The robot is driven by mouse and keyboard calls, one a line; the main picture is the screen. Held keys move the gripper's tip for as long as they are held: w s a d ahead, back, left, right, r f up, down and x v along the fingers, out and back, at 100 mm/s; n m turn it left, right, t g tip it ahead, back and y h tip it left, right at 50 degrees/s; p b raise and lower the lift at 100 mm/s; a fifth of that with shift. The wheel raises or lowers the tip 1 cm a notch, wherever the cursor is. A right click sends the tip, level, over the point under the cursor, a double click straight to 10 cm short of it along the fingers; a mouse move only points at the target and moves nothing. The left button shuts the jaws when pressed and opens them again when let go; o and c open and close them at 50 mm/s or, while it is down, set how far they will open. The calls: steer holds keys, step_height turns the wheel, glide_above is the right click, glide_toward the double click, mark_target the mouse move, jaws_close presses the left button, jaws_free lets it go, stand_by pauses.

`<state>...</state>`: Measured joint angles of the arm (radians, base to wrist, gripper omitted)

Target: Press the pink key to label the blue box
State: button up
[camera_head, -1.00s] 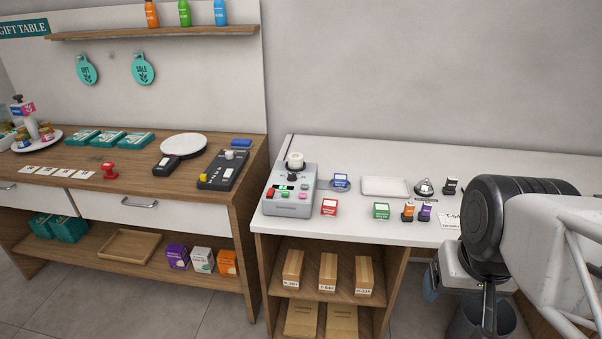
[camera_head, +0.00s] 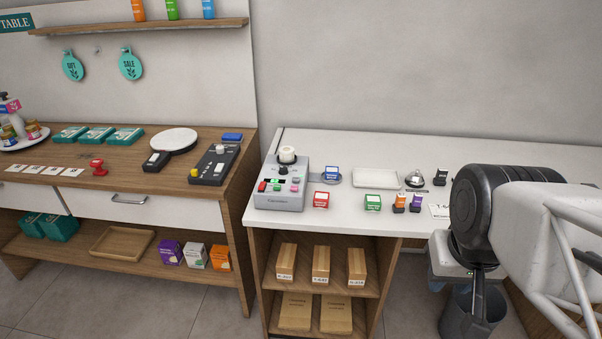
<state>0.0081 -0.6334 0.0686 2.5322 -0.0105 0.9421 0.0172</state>
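A grey label machine (camera_head: 280,203) stands at the left end of the white counter, with a white roll on top and small coloured keys. The blue box (camera_head: 331,172), with a white front, sits on a round grey plate right of the machine. My gripper (camera_head: 458,280) is low at the right, beyond the counter's front edge and well apart from the machine and box. My dark wrist partly hides it, and its fingers are unclear.
A dark bin (camera_head: 468,318) stands below my gripper. A wooden gift table (camera_head: 220,193) is at left.

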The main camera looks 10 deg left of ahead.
jaws_close()
stand_by(1.3)
